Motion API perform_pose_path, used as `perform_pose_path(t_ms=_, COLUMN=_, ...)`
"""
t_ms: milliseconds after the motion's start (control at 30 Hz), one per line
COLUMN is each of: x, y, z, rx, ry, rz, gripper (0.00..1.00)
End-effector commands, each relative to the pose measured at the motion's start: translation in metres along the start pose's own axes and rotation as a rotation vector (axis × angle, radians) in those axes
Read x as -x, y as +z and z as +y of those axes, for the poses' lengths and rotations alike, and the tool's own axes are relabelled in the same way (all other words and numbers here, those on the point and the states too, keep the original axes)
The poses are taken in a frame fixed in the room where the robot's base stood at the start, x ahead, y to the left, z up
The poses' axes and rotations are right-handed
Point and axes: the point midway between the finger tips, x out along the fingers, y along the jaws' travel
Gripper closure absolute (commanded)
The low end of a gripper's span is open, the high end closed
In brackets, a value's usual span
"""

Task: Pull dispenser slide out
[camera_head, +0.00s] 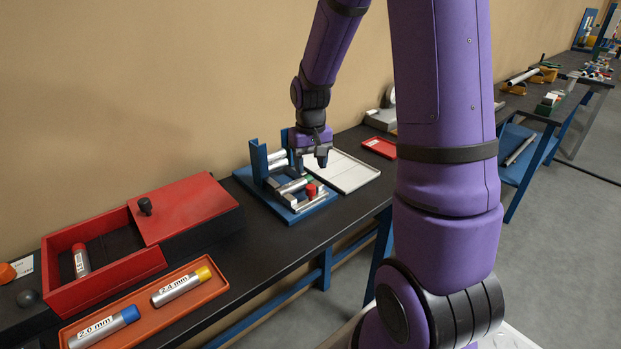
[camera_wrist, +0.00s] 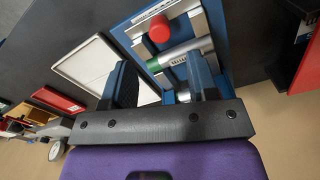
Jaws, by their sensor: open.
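The dispenser (camera_head: 262,163) has a blue base and blue uprights and stands on the dark bench. Its metal slide (camera_head: 312,201) lies at the front, with a red knob (camera_head: 311,190) on top. In the wrist view the red knob (camera_wrist: 159,28) shows beyond my fingertips, between metal rails. A silver cylinder with a green end (camera_wrist: 180,56) lies across the dispenser, nearer to my fingers than the knob. My gripper (camera_head: 317,162) is open above the dispenser, behind the knob. In the wrist view its two fingers (camera_wrist: 160,80) are spread, with nothing clearly held between them.
A white tray (camera_head: 355,173) lies right of the dispenser, with a red tray (camera_head: 380,147) beyond. At left are a red box (camera_head: 108,285) with a sliding lid (camera_head: 187,204) and an orange tray (camera_head: 205,292) holding labelled cylinders. The wall is close behind the bench.

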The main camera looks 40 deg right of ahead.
Motion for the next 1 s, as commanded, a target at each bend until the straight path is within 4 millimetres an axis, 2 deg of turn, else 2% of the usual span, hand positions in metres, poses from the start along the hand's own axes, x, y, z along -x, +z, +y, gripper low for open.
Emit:
perform_pose_path(t_ms=100, x=0.017, y=-0.001, z=0.0, rx=0.0, ry=0.0, rz=0.003, gripper=0.46)
perform_pose_path(t_ms=233, x=0.026, y=0.0, z=0.0, rx=0.0, ry=0.0, rz=0.001, gripper=0.46)
perform_pose_path(t_ms=867, x=0.03, y=0.0, z=0.0, rx=0.0, ry=0.0, rz=0.0, gripper=0.46)
perform_pose_path(t_ms=1000, x=0.039, y=0.004, z=-0.004, rx=0.008, ry=0.001, rz=0.014, gripper=0.46)
